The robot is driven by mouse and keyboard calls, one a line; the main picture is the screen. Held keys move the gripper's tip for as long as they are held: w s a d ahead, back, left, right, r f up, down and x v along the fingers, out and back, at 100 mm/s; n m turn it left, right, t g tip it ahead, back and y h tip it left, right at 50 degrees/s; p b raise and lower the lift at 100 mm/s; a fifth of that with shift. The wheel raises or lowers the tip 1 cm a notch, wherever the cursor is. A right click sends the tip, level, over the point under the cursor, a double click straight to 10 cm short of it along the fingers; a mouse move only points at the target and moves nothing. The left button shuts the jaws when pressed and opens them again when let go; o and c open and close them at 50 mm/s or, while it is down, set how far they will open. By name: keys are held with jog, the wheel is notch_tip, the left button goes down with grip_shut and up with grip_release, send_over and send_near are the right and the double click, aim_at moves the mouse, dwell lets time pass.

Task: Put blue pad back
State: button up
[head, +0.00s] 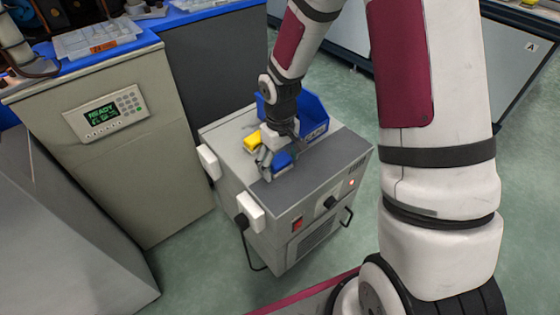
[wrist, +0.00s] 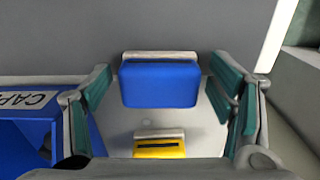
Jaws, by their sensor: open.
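The blue pad (wrist: 160,84) sits in the middle of the wrist view, with a pale strip along its far edge. It lies between the two spread fingers of my gripper (wrist: 163,70), with visible gaps on both sides. In the head view the blue pad (head: 282,160) shows partly behind my gripper (head: 272,158), which is low over the top of the grey machine (head: 230,150). My gripper is open and holds nothing. Whether the pad rests on the surface beneath is hard to tell.
A yellow pad (wrist: 160,148) lies nearer the wrist; it also shows left of my gripper in the head view (head: 252,143). A blue bin labelled CAPS (wrist: 30,130) stands close beside the left finger. A control cabinet (head: 95,130) reading READY stands at left.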

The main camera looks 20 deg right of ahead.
aim_at(280, 160)
notch_tip(280, 160, up, 13)
jog(key=p, duration=0.5)
jog(key=shift+f, duration=0.2)
jog(key=s+d+r+m+h, duration=0.1)
jog(key=s+r+m, duration=0.1)
jog(key=s+r, duration=1.3)
jog(key=s+r+m, duration=0.1)
jog(key=s+r, duration=0.1)
jog(key=s, duration=0.6)
jog(key=s+a+r+y, duration=0.1)
jog(key=s+r, duration=0.1)
jog(key=s, duration=0.7)
jog(key=shift+a+m, duration=0.15)
jog(key=shift+m, duration=0.25)
notch_tip(280, 160, up, 30)
jog(key=t+p, duration=0.4)
jog(key=p, duration=2.4)
jog(key=shift+d+p, duration=0.25)
jog(key=shift+p, duration=0.05)
